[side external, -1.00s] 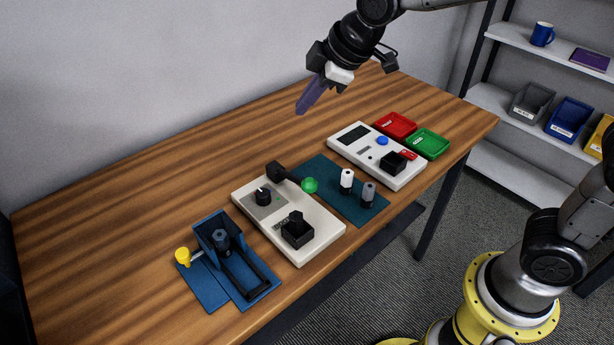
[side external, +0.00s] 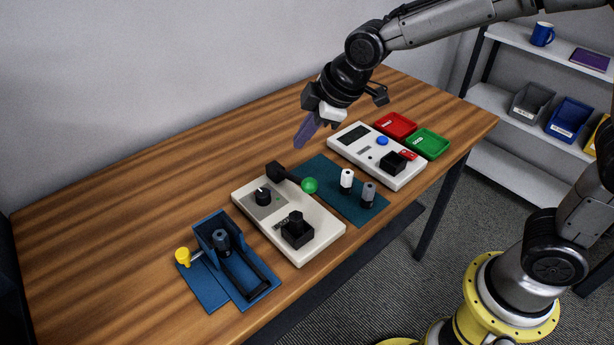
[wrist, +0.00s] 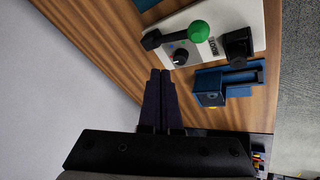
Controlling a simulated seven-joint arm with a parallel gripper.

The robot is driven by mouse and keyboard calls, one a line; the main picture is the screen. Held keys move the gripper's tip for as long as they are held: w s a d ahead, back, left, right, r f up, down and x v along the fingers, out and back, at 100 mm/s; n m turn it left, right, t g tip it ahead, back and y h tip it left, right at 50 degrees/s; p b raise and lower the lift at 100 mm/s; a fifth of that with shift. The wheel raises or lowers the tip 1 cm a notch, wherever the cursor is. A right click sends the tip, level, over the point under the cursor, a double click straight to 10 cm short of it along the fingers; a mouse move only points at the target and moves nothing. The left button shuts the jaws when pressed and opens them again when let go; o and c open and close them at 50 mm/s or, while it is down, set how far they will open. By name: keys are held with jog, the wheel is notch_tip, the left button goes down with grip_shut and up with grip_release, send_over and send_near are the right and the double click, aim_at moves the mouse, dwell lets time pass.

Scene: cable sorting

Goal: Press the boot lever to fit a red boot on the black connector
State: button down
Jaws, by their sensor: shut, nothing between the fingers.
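The boot lever is a black arm with a green ball knob (side external: 309,185), on a cream station (side external: 328,239) with a black dial (side external: 263,196). The knob also shows in the wrist view (wrist: 200,31). A dark connector (side external: 295,217) stands upright in the black socket at the station's front; no red boot shows on it. My gripper (side external: 301,144) is shut and empty, in the air above and behind the lever, apart from it. In the wrist view its purple-grey fingers (wrist: 160,74) lie together, pointing toward the dial.
A blue fixture (side external: 261,285) with a yellow knob (side external: 183,254) stands left. A teal mat (side external: 330,179) holds a white and a grey connector. A second cream station (side external: 405,179), a red tray (side external: 414,127) and a green tray (side external: 446,145) stand right. The table's back left is clear.

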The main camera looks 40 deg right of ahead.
aim_at(314, 180)
jog(key=shift+s+f, duration=0.25)
jog(key=shift+f, duration=0.55)
jog(key=shift+s+f, duration=0.25)
jog(key=shift+f, duration=0.6)
jog(key=shift+s+f, duration=0.25)
jog(key=shift+f, duration=0.55)
jog(key=shift+f, duration=0.15)
jog(key=shift+s+f, duration=0.15)
jog(key=shift+f, duration=0.1)
jog(key=shift+s+f, duration=0.3)
jog(key=shift+f, duration=0.65)
jog(key=shift+s+f, duration=0.3)
jog(key=shift+f, duration=0.6)
dwell(2.3)
jog(key=shift+w+r, duration=0.25)
jog(key=shift+r, duration=0.5)
jog(key=shift+w+r, duration=0.25)
jog(key=shift+r, duration=0.5)
jog(key=shift+w+r, duration=0.25)
jog(key=shift+r, duration=0.5)
